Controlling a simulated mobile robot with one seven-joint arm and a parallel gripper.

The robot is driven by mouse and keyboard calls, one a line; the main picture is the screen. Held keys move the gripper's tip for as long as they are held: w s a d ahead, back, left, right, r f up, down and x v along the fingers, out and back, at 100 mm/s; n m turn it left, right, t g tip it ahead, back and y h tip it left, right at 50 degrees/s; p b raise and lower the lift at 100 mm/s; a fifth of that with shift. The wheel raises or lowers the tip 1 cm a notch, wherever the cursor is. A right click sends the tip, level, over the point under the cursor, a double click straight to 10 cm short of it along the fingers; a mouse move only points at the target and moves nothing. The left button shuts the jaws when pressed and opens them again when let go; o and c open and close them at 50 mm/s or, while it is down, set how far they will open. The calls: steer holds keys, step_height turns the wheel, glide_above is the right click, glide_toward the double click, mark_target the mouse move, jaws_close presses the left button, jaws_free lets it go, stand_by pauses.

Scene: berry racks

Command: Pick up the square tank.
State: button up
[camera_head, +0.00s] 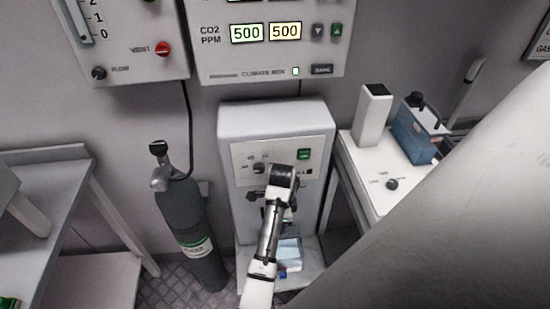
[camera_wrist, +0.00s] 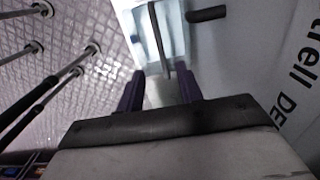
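A light-blue, clear-walled square tank (camera_head: 289,252) sits low on the base ledge of the white machine, partly hidden behind my arm in the head view. In the wrist view the tank (camera_wrist: 172,28) is ahead of my gripper (camera_wrist: 160,90), at the top of the picture, with a thin upright bar on its near side. My two dark fingers are spread apart, pointing at the tank. I see nothing clamped between them, and whether the bar's lower end lies between the tips is hard to tell. In the head view my gripper is mostly hidden by my arm.
The white machine (camera_head: 275,120) stands behind the tank; a dark knob (camera_wrist: 206,14) sticks out beside it. A gas cylinder (camera_head: 192,225) stands left. A bench (camera_head: 358,165) at right holds a blue box (camera_head: 412,138). Table legs (camera_wrist: 25,52) stand on the floor at left.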

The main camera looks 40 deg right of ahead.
step_height(320, 180, down, 7)
steer(key=shift+s+r+b, duration=0.1)
steer(key=shift+s+b, duration=0.05)
steer(key=shift+b, duration=0.25)
step_height(320, 180, down, 6)
steer(key=p, duration=0.1)
steer(key=shift+f, duration=0.4)
stand_by(0.4)
steer(key=shift+d, duration=0.1)
jaws_close()
stand_by(1.2)
steer(key=shift+r, duration=0.1)
